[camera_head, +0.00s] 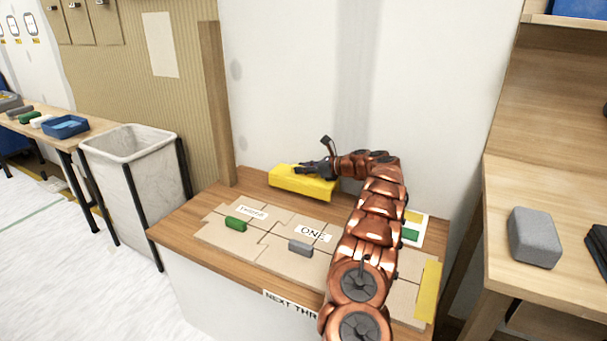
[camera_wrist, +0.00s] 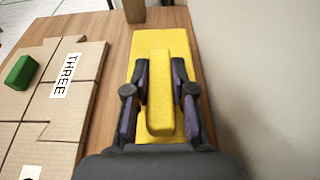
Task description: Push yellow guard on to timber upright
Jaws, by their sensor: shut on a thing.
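The yellow guard (camera_head: 300,183) lies flat along the back of the wooden table, close to the white wall. In the wrist view the guard (camera_wrist: 178,48) shows a raised yellow rib along its middle. My gripper (camera_head: 318,168) is shut on this rib, with one finger on each side of it in the wrist view (camera_wrist: 160,90). The timber upright (camera_head: 216,105) stands at the table's back left corner. Its foot also shows at the top of the wrist view (camera_wrist: 134,10). The guard's far end points towards the upright; in the head view a gap lies between them.
Cardboard pieces (camera_head: 270,215) cover the table's middle, with a green block (camera_head: 236,223) and a grey block (camera_head: 300,248) on them. The white wall (camera_head: 290,80) runs close behind the guard. A pale bin (camera_head: 130,145) stands left of the table. Bare wood lies between guard and upright.

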